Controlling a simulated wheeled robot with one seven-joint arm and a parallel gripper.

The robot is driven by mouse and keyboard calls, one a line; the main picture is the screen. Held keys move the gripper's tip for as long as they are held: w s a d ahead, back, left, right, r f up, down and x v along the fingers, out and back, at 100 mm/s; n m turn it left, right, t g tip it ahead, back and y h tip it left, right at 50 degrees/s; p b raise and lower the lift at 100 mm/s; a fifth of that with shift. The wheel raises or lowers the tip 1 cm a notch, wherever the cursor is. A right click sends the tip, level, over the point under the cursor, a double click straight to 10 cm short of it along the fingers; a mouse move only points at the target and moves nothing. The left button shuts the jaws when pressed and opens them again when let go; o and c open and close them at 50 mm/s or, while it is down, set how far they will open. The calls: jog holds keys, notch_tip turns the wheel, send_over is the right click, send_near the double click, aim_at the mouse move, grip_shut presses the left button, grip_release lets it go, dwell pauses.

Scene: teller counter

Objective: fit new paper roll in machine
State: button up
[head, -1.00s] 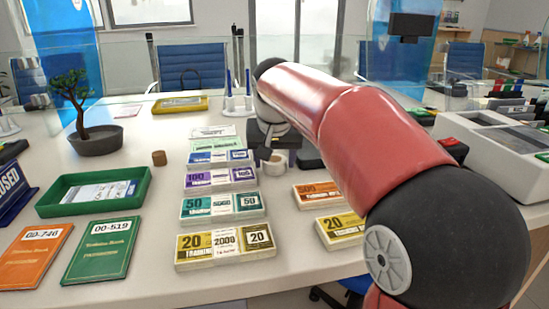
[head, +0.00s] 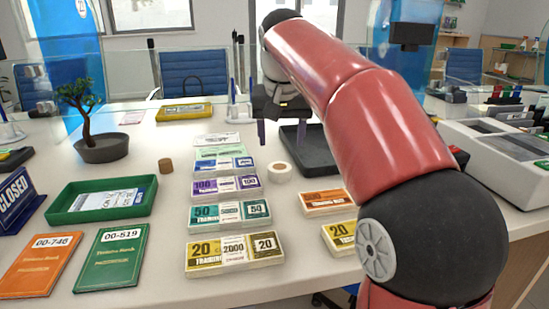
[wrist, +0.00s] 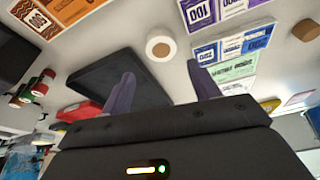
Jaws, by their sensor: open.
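A white paper roll (head: 280,171) stands on the counter between the banded notes and a black tray; in the wrist view its round end (wrist: 160,47) shows a tan core. My gripper (head: 283,140) is open, with two purple fingers. It hangs above and behind the roll in the head view, with nothing between the fingers. In the wrist view the roll lies beyond the fingertips (wrist: 160,75), apart from them. A pale grey machine (head: 490,150) with dark panels is at the right; I cannot tell where a roll would sit in it.
A black tray (head: 318,165) lies right of the roll. Banded note bundles (head: 230,215) fill the middle. A green tray (head: 65,215), a small brown cylinder (head: 165,165) and a potted tree (head: 103,150) are left. A clear screen runs along the back.

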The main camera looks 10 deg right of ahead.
aim_at(280, 167)
jog(key=shift+w+d+f+g, duration=0.15)
jog(key=shift+w+f, duration=0.15)
jog(key=shift+f, duration=0.25)
jog(key=shift+w+f+g, duration=0.15)
jog(key=shift+w+f, duration=0.15)
jog(key=shift+f, duration=0.25)
jog(key=x, duration=0.3)
jog(key=b+x, duration=0.1)
jog(key=x, duration=0.3)
jog(key=shift+s+b, duration=0.1)
jog(key=shift+b, duration=0.2)
jog(key=c, duration=0.8)
jog(key=shift+c, duration=0.2)
jog(key=shift+r, duration=0.1)
